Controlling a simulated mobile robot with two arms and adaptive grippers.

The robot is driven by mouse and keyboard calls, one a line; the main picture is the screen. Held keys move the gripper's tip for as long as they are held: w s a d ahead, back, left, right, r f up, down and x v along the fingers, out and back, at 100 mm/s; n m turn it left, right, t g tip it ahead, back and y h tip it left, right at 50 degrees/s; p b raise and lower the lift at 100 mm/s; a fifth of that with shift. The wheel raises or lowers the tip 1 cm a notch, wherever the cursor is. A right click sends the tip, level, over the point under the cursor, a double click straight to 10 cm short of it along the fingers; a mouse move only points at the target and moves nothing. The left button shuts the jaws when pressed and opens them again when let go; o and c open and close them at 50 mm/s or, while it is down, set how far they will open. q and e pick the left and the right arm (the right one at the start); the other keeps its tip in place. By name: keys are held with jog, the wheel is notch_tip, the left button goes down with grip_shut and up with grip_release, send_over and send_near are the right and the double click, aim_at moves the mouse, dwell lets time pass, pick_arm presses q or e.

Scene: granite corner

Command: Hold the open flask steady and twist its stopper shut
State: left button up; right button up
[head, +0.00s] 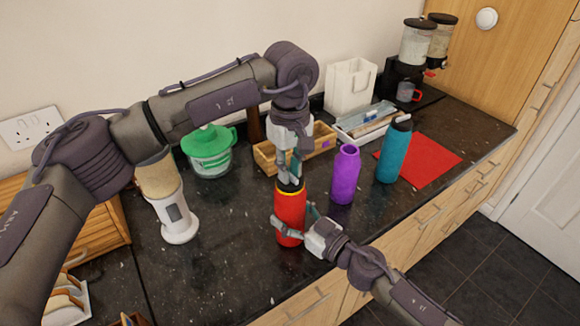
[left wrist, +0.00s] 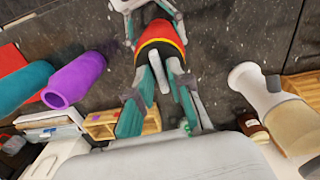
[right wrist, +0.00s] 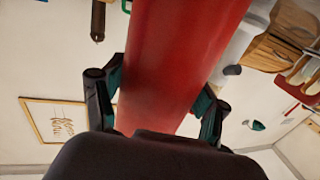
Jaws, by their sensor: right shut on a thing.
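The red flask (head: 290,213) stands upright on the dark counter, with a yellow ring and a black top (head: 291,185). My right gripper (head: 297,232) is shut on the flask's body from the front; in the right wrist view the red body (right wrist: 180,60) fills the space between its fingers. My left gripper (head: 290,172) points down just over the black top. In the left wrist view its fingers (left wrist: 165,85) are apart, with a gap between them, close to the flask's top (left wrist: 160,50). Whether they touch the stopper is hard to tell.
A purple bottle (head: 345,175) and a teal bottle (head: 394,152) stand to the right, near a red mat (head: 432,160). A wooden tray (head: 264,157) and a green-lidded jar (head: 209,155) are behind. A white dispenser (head: 176,218) stands left.

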pick_arm(q)
grip_shut()
jog(key=shift+n, duration=0.3)
jog(key=n, duration=0.3)
jog(key=shift+n, duration=0.4)
jog(key=n, duration=0.9)
jog(key=shift+n, duration=2.2)
jog(key=shift+o, duration=2.2)
grip_release()
pick_arm(e)
jog(key=shift+f, duration=0.1)
